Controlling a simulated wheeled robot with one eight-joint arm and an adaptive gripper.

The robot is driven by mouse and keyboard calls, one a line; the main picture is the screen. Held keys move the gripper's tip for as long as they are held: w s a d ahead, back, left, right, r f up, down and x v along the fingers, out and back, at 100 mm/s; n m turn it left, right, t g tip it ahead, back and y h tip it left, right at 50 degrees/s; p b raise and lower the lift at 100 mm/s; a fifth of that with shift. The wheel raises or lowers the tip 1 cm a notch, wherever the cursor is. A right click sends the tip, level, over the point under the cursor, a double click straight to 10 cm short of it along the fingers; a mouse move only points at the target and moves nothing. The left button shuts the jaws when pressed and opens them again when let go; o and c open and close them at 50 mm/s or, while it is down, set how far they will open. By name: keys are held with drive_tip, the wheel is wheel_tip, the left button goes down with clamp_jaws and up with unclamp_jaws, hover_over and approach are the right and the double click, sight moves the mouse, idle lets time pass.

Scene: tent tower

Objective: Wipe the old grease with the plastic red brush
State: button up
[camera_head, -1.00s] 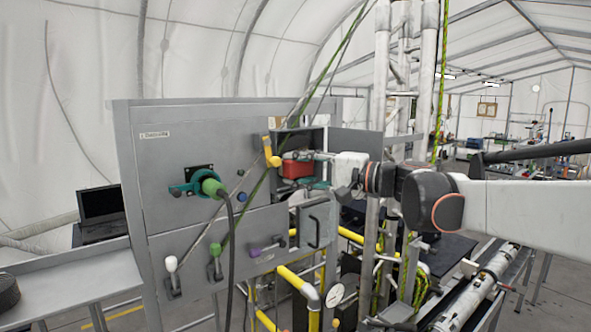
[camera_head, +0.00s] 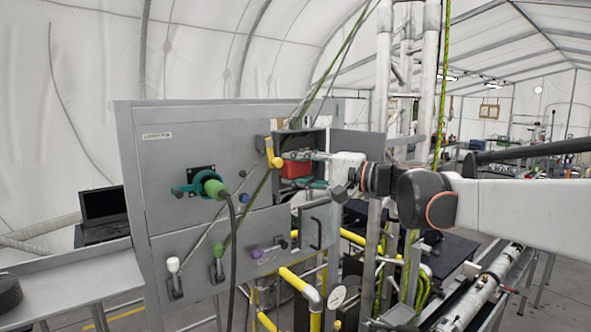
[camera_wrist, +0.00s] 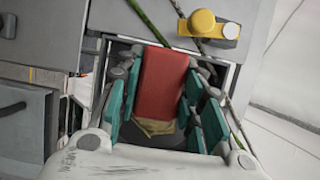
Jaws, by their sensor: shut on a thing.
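The red plastic brush (camera_head: 296,170) is at the mouth of the open compartment in the grey panel. In the wrist view the red brush (camera_wrist: 164,82) has a flat red body, with tan bristles at its near end. My gripper (camera_wrist: 163,100) is shut on the brush, with teal finger pads on both sides of it. In the head view my gripper (camera_head: 298,171) reaches in from the right. I cannot make out the old grease in either view; the compartment's inside is largely hidden by the brush and fingers.
The grey panel (camera_head: 165,150) carries a yellow handle (camera_head: 273,152) just left of the compartment, which also shows in the wrist view (camera_wrist: 203,22). An open compartment door (camera_head: 358,145) stands to the right. A green connector (camera_head: 213,188) and several levers sit to the left and below.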

drive_tip(key=w+d, duration=0.1)
drive_tip(key=d, duration=0.1)
drive_tip(key=w+d, duration=0.1)
drive_tip(key=d, duration=0.1)
drive_tip(key=w+d, duration=0.1)
drive_tip(key=shift+w+d+r+b, duration=0.1)
drive_tip(key=shift+w+d+b, duration=0.2)
drive_tip(key=shift+w+d, duration=0.1)
idle(0.3)
drive_tip(key=shift+s+a, duration=0.1)
drive_tip(key=shift+a, duration=0.1)
drive_tip(key=shift+s+a, duration=0.6)
drive_tip(key=shift+a, duration=0.3)
drive_tip(key=shift+s+a, duration=0.65)
drive_tip(key=shift+a, duration=0.3)
drive_tip(key=shift+s+a, duration=0.6)
drive_tip(key=shift+a, duration=0.3)
drive_tip(key=shift+w+r, duration=0.1)
drive_tip(key=shift+r, duration=0.5)
drive_tip(key=w+d, duration=0.3)
drive_tip(key=d, duration=0.2)
drive_tip(key=shift+w+d, duration=0.35)
drive_tip(key=shift+d, duration=0.05)
